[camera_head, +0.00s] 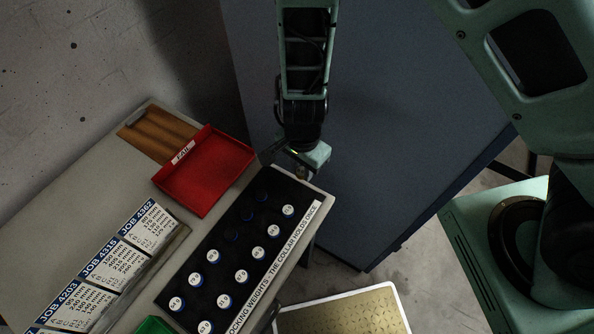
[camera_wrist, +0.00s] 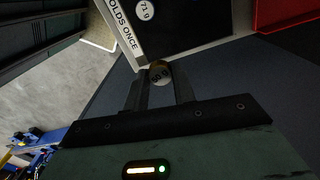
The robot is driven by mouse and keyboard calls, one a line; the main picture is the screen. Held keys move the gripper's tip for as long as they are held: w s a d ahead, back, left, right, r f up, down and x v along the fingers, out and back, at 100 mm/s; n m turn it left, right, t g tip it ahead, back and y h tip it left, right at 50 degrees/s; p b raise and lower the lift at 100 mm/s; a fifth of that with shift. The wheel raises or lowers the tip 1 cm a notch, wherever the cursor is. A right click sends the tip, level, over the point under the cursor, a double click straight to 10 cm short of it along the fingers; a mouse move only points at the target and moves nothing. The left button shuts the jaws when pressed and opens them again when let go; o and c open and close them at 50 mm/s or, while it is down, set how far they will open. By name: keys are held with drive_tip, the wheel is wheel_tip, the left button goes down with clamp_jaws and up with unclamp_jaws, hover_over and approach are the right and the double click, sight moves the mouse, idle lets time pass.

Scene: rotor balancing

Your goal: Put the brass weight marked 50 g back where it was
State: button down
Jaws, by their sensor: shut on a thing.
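My gripper (camera_wrist: 160,90) is shut on a small round brass weight (camera_wrist: 160,73) in the wrist view. The label on its top is turned and seems to read 50 g. The rack holds several white-topped weights in rows. A few dark, empty-looking places show at its far left part. A weight marked 71 g (camera_wrist: 144,9) stands in the rack near my gripper in the wrist view.
A red FAIL tray (camera_head: 205,170) lies left of the rack, with a brown ribbed block (camera_head: 158,132) beyond it. Job cards (camera_head: 105,262) lie along the bench's left part. A green tray (camera_head: 153,326) is at the bottom edge. A blue-grey cabinet (camera_head: 390,120) stands behind.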

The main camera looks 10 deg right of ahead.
sight(301, 194)
wheel_tip(301, 194, down, 9)
drive_tip(key=shift+f+p, duration=0.15)
drive_tip(key=shift+p, duration=0.5)
drive_tip(key=shift+f, duration=0.1)
drive_tip(key=shift+f, duration=0.1)
drive_tip(key=c, duration=1.1)
unclamp_jaws()
drive_tip(key=shift+c, duration=0.2)
